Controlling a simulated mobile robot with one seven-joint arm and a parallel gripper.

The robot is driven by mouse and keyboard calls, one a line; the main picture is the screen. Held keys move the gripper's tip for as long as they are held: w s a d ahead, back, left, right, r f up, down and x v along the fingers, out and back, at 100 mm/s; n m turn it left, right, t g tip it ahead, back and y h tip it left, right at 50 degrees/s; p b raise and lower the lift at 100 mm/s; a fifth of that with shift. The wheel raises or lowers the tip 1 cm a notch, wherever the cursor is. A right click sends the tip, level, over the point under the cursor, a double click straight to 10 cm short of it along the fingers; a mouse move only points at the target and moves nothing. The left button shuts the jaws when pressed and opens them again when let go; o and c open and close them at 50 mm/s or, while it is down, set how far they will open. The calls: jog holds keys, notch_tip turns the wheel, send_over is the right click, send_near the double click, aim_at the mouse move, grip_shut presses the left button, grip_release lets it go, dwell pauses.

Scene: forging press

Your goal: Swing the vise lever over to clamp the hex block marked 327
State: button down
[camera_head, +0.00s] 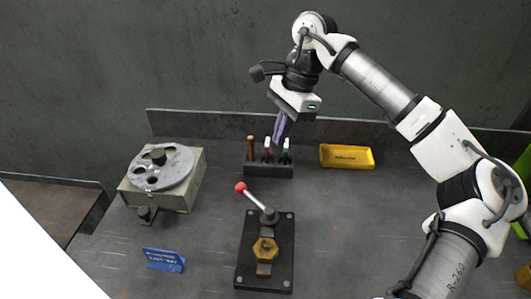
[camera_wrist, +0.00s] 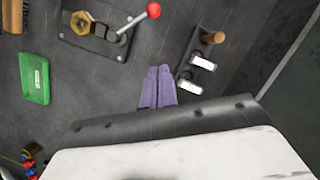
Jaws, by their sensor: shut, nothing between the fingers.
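The vise has a dark base plate (camera_head: 246,262) on the bench, front middle. A brass hex block (camera_head: 265,246) sits on it, also visible in the wrist view (camera_wrist: 82,22); no number is readable. The vise lever (camera_head: 255,200) slants up and left from its pivot to a red knob (camera_head: 241,187); the knob also shows in the wrist view (camera_wrist: 153,10). Whether the jaw touches the block I cannot tell. My gripper (camera_head: 278,140) is shut and empty, its purple fingers (camera_wrist: 157,88) together, above and behind the vise near the tool rack, apart from the lever.
A tool rack (camera_head: 268,171) with several handles stands behind the vise. A yellow tray (camera_head: 347,156) is right of it. A grey box with a round disc (camera_head: 162,168) stands left, a blue sign (camera_head: 164,260) front left. The wrist view shows a green tray (camera_wrist: 34,78).

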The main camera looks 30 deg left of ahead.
jog(key=p+x, duration=0.2)
jog(key=x, duration=0.6)
jog(key=shift+s, duration=0.1)
jog(key=s+a+p, duration=0.1)
jog(key=s+f, duration=0.1)
jog(key=shift+s+a+f+p, duration=0.15)
jog(key=shift+s+a+p, duration=0.15)
jog(key=shift+a+p, duration=0.1)
jog(key=shift+s+a+f, duration=0.25)
jog(key=shift+s+f, duration=0.05)
jog(key=shift+s, duration=0.15)
